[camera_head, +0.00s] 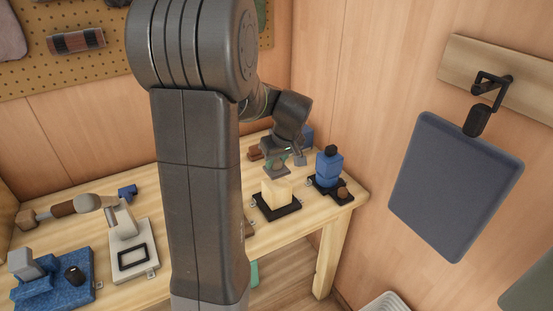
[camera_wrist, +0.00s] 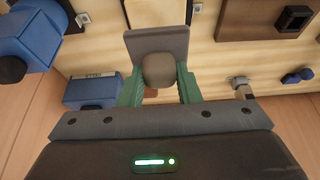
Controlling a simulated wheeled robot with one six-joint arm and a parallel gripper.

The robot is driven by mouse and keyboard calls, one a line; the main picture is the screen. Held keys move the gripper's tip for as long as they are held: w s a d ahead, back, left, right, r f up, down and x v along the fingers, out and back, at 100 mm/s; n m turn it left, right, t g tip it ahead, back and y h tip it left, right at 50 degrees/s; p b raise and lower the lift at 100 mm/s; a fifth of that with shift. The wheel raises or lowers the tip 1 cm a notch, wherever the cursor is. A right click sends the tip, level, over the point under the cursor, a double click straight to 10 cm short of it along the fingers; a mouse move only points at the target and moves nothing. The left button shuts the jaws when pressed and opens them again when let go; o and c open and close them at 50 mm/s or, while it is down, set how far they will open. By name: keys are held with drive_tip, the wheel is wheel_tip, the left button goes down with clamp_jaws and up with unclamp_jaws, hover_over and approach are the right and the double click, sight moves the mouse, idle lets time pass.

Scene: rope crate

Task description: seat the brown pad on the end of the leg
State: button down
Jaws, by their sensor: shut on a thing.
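My gripper (camera_wrist: 159,88) is shut on a rounded grey-brown piece (camera_wrist: 159,70) between its green fingers. A flat grey plate (camera_wrist: 157,43) sits against that piece on its far side. I cannot tell whether the rounded piece is the brown pad. In the head view my gripper (camera_head: 279,161) is above the bench, just behind a cream block (camera_head: 277,193) on a black base (camera_head: 291,207). The grey plate hides part of that block in the wrist view. I cannot tell which thing is the leg.
A blue upright piece (camera_head: 328,168) with a black top stands right of the cream block. A brown plate with a square socket (camera_wrist: 260,17) lies at upper right in the wrist view. A blue box (camera_wrist: 92,91) is near my gripper. A hammer (camera_head: 75,206) lies at left.

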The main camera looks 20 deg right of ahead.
sight(276, 171)
idle(0.6)
drive_tip(key=shift+f+b, duration=1.55)
drive_tip(key=shift+f, duration=0.15)
drive_tip(key=shift+f+b, duration=0.45)
drive_tip(key=shift+f, duration=0.05)
drive_tip(key=c, duration=1)
unclamp_jaws()
drive_tip(key=shift+o, duration=0.2)
drive_tip(key=v, duration=1.3)
drive_tip(key=shift+r, duration=0.4)
